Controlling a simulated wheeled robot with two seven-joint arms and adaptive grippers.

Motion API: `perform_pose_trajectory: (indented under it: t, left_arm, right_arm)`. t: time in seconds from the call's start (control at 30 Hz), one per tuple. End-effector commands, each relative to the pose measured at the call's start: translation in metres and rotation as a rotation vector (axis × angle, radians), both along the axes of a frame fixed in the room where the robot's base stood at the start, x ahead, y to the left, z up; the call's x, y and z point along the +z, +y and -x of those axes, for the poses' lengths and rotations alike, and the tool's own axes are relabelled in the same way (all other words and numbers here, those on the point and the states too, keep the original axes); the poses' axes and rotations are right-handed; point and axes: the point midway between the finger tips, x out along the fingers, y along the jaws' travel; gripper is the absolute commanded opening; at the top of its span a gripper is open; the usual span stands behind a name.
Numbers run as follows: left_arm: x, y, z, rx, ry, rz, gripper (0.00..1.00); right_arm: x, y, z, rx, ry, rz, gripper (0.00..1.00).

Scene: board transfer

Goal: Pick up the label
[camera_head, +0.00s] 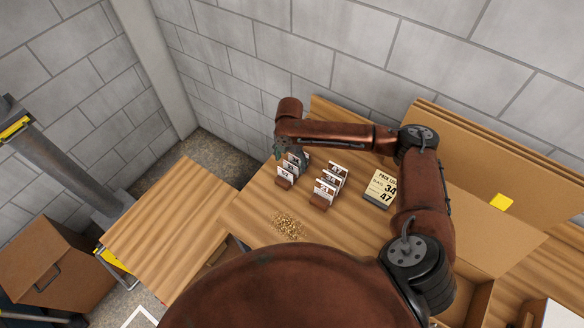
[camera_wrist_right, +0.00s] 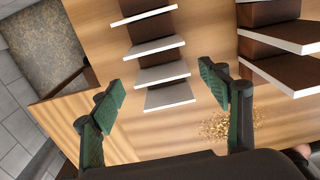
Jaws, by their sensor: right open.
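White number labels stand upright in two rows of brown holders on the wooden table. The left row of labels (camera_head: 286,174) is partly hidden by my right gripper (camera_head: 282,150); its front label seems to read 32. The right row of labels (camera_head: 328,189) stands beside it. In the right wrist view, my right gripper (camera_wrist_right: 165,90) is open and empty, with its green-padded fingers apart. The left row's labels (camera_wrist_right: 162,74) show edge-on between and beyond the fingertips. A pack list card (camera_head: 381,188) shows 34 and 47. My left gripper is not in view.
A pile of small golden grains (camera_head: 288,226) lies on the table in front of the rows. Cardboard sheets (camera_head: 480,165) stand at the back right, with a yellow note (camera_head: 502,201). A lower wooden surface (camera_head: 165,225) on the left is bare.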

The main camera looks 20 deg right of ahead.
Motion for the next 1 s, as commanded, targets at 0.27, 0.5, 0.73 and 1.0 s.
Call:
perform_pose_trajectory:
  t: [0.27,0.5,0.73,1.0]
  left_arm:
    - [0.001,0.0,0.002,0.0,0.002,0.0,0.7]
    - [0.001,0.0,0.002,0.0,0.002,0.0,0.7]
    - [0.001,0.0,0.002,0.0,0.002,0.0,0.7]
    - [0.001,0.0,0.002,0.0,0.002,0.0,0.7]
  right_arm:
    - [-0.026,-0.001,0.0,-0.003,-0.002,0.0,0.7]
    - [-0.026,-0.002,0.001,-0.004,-0.001,0.0,0.62]
    - [-0.026,-0.002,0.001,-0.005,-0.001,0.0,0.46]
    - [-0.026,-0.002,0.001,-0.005,-0.001,0.0,0.39]
